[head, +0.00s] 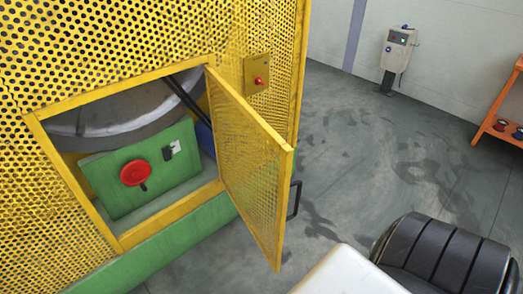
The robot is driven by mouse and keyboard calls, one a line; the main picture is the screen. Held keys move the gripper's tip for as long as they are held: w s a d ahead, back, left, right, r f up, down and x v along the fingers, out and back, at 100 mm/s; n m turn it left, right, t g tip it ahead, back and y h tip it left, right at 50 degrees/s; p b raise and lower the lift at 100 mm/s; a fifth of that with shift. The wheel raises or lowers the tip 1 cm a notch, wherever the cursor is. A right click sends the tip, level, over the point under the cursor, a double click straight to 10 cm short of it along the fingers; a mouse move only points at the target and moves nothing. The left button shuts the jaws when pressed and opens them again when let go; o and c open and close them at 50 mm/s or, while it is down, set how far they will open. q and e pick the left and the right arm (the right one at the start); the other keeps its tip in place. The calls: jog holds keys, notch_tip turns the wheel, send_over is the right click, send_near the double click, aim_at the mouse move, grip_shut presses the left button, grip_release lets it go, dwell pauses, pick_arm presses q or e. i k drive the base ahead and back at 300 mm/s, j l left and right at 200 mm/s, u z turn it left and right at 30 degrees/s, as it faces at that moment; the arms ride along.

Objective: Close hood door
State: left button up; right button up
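The hood door (253,165) is a yellow mesh panel in a yellow frame. It stands open, swung outward from the right side of the opening in the perforated yellow hood (150,35). A dark handle (294,200) sits on its outer face near the free edge. Through the opening I see a green panel (112,192) with a red round knob (135,173), and a large grey curved part (125,112) behind it. White and black parts of my own body show at the bottom right. Neither of my grippers is in view.
A small yellow box with a red button (258,81) is on the hood right of the opening. A grey control post (397,52) stands by the back wall. An orange rack (506,112) is at the right edge. The grey floor (360,150) between is clear.

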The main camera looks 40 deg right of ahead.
aim_at(283, 150)
jog(key=i+l+u, duration=0.15)
jog(key=l, duration=3.55)
jog(key=k+j, duration=0.05)
